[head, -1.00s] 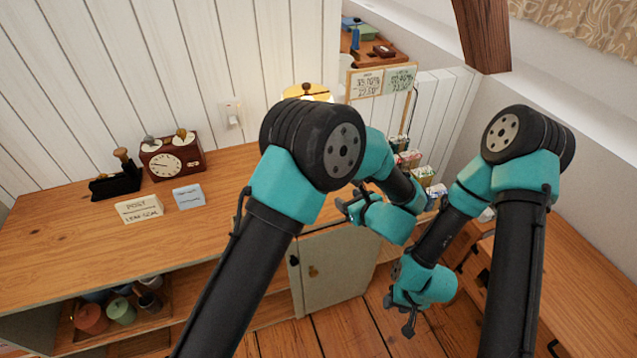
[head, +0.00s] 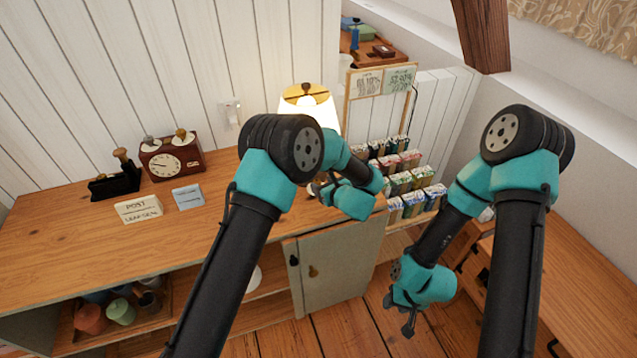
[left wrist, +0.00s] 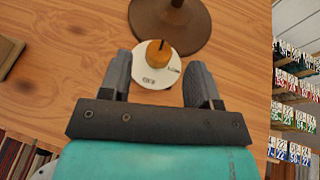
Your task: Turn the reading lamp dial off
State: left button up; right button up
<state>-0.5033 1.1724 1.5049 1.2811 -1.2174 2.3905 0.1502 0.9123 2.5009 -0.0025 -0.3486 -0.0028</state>
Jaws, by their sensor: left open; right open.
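The reading lamp (head: 309,101) stands on the cabinet top, its pale shade lit under a yellow top. Its dark round base (left wrist: 170,22) shows in the left wrist view. Just in front of the base is the dial, a wooden knob (left wrist: 158,54) with a dark pointer mark, on a white labelled disc (left wrist: 152,77). The lettering is too small to read. My left gripper (left wrist: 157,80) is open over the cabinet top, with its fingers on either side of the disc and the knob between and slightly beyond the tips. My right gripper (head: 409,322) is open, low above the floor.
A chess clock (head: 172,160), a black stand (head: 115,183) and two small cards stand on the cabinet (head: 60,235) to the left. A rack of several small boxes (head: 405,180) stands right of the lamp. The front left of the cabinet top is clear.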

aim_at(317, 182)
pick_arm(q)
jog(key=shift+x, duration=1.7)
jog(key=c, duration=0.9)
jog(key=shift+c, duration=0.2)
